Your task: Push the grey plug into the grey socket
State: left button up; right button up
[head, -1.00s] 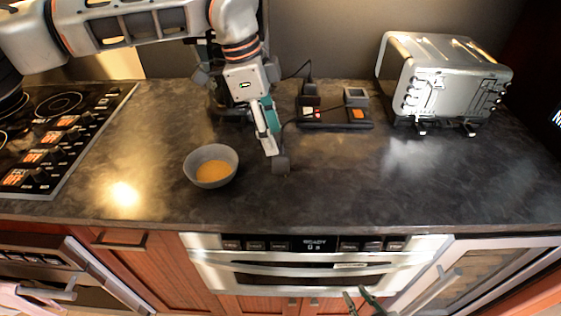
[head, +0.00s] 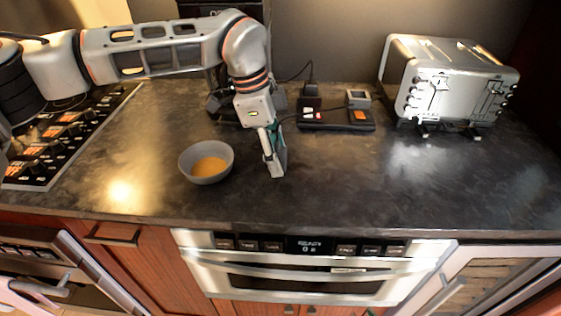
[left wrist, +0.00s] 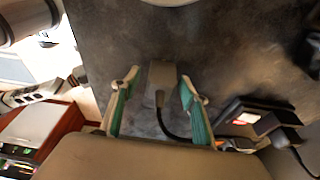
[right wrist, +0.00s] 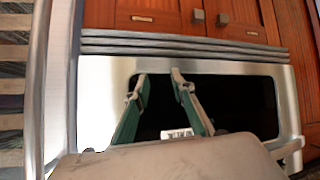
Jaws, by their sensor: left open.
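The grey plug (left wrist: 161,76) lies on the dark countertop between the spread fingers of my left gripper (left wrist: 160,80) in the left wrist view. Its black cord curves away toward the strip. In the head view my open left gripper (head: 276,172) points down at the counter, and its fingers hide most or all of the plug. A grey square block (head: 358,98), which looks like the grey socket, stands at the back of the black power strip (head: 335,122). My right gripper (right wrist: 159,80) is open and empty in front of the oven drawer.
A grey bowl (head: 206,163) with orange contents stands left of my left gripper. A silver toaster (head: 455,80) stands right of the strip. A black plug (head: 309,92) stands at the strip's left. The counter's front right is clear.

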aim_at(276, 142)
pick_arm(q)
jog(key=shift+w+a, duration=0.1)
jog(key=c, duration=1.1)
pick_arm(e)
jog(key=shift+w+a+r, duration=0.2)
jog(key=shift+a, duration=0.15)
pick_arm(q)
jog(key=shift+r, duration=0.1)
